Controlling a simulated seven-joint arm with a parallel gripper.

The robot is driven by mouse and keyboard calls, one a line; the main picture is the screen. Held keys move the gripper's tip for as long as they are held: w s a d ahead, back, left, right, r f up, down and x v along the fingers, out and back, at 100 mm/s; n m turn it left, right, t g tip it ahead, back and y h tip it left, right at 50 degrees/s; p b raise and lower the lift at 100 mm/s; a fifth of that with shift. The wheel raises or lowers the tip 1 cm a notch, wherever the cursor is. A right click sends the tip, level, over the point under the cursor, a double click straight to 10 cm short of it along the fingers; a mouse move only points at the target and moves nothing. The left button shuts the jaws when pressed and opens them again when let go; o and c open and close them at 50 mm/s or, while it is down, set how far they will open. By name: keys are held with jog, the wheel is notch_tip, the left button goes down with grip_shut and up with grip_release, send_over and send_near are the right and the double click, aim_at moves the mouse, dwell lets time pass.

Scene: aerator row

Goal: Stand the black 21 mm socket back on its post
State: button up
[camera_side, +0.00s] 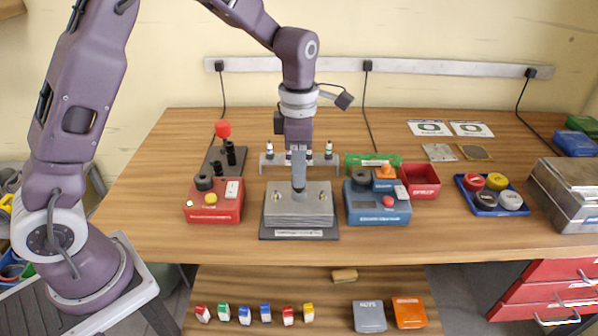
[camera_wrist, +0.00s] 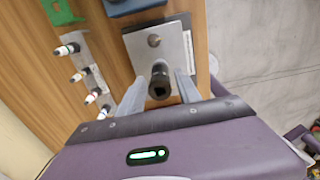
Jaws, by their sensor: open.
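My gripper (camera_side: 298,185) points down over the grey metal block (camera_side: 282,210) on its dark base. It also shows in the wrist view (camera_wrist: 160,82), with its two pale fingers apart. A black socket (camera_wrist: 159,86) is between the fingers in the wrist view, its square opening facing the camera. It seems to be over the block's plate; I cannot tell whether either finger touches it. In the side view the fingers hide it. Two other black upright pieces (camera_side: 230,152) (camera_side: 216,167) stand on a dark strip (camera_side: 212,155) at the left. Size markings are not readable.
A red box with a black knob (camera_side: 225,215) stands left of the block. A blue box (camera_side: 378,216) stands close on its right. A grey rack with small bottles (camera_side: 318,165) is behind. Bare wood lies along the front edge (camera_side: 180,235).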

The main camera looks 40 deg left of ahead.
grip_shut()
jog(key=shift+r, duration=3.15)
jog(key=shift+a, duration=0.1)
jog(key=s+a+f+n, duration=0.2)
jog(key=a+n, duration=0.1)
jog(key=a, duration=0.6)
jog(key=s+a+f+n, duration=0.1)
jog(key=a+f+n, duration=0.15)
jog(key=a, duration=0.65)
jog(key=s+a+f+n, duration=0.2)
jog(key=a+n, duration=0.2)
jog(key=a, duration=0.6)
jog(key=shift+w+d+f, duration=0.1)
jog(key=shift+f, duration=0.95)
jog(key=shift+d+f, duration=0.1)
jog(key=shift+f, duration=0.9)
